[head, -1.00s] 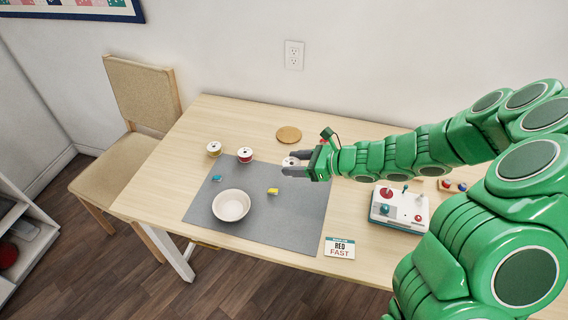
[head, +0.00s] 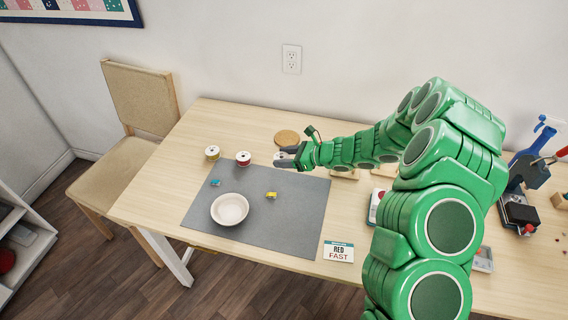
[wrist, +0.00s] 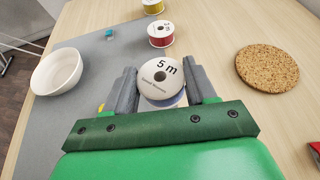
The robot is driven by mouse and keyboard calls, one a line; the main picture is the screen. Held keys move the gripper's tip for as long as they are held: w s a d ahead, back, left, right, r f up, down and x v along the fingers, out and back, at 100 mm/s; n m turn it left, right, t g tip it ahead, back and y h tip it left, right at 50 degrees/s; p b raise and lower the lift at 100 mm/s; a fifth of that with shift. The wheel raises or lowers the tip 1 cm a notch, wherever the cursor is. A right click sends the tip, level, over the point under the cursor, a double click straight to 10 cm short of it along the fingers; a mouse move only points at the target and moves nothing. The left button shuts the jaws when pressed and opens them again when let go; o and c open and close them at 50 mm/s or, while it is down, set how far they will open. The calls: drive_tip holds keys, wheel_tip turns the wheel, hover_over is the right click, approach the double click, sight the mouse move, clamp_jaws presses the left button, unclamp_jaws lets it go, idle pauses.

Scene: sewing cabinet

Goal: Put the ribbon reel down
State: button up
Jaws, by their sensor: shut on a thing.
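My gripper (head: 287,158) is shut on a ribbon reel with a white top. The reel (wrist: 162,72) shows between the two fingers in the wrist view, with "5 m" printed on its face and a dark centre hole. In the head view the reel is mostly hidden by the fingers, near the back edge of the grey mat (head: 290,215). Whether it touches the surface I cannot tell. A red ribbon reel (head: 243,158) and a yellow ribbon reel (head: 212,153) stand to its left, apart from the gripper.
A white bowl (head: 229,209), a yellow clip (head: 271,195) and a blue clip (head: 215,182) are on the mat. A cork disc (head: 287,137) lies behind the gripper. A "RED FAST" card (head: 338,252) is at the front. Bare table lies left of the mat.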

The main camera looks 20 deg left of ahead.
sight(285, 170)
drive_tip(key=shift+w+a+f, duration=0.25)
drive_tip(key=shift+w+f, duration=0.3)
drive_tip(key=shift+f, duration=0.25)
drive_tip(key=shift+w+f, duration=0.1)
drive_tip(key=shift+f, duration=1.5)
drive_tip(key=shift+f, duration=0.1)
drive_tip(key=o, duration=1)
drive_tip(key=shift+r, duration=0.2)
drive_tip(key=v, duration=1.2)
drive_tip(key=shift+f, duration=0.1)
